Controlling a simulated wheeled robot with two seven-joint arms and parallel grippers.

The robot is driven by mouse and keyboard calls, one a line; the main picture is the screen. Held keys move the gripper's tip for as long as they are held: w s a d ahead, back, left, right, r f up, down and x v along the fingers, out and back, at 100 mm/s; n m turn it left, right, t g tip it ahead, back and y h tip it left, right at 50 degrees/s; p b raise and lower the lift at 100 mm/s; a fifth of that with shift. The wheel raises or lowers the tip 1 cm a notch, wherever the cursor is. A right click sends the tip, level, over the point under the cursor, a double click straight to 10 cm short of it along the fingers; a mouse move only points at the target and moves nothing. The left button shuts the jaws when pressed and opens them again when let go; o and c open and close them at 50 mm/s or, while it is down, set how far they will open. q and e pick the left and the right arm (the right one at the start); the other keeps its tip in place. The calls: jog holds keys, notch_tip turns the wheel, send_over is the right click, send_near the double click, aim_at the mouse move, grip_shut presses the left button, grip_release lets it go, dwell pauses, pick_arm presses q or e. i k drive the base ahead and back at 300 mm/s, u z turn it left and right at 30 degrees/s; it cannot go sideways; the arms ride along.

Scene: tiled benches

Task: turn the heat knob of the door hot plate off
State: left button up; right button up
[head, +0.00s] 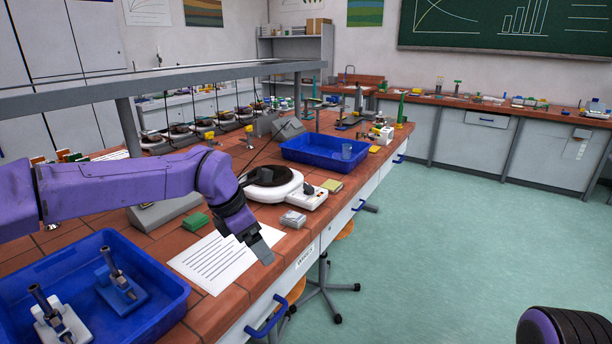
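A blue tray (176,279) with metal-tubed stands lies at the lower left. Printed paper (218,262), a green block (196,222) and a pale stack (293,219) lie near my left gripper. Another blue tray (318,155) stands beyond the hot plate.

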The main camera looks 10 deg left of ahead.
aim_at(309, 190)
jog(key=u, duration=0.05)
jog(key=i, duration=1.4)
jog(key=z, duration=0.1)
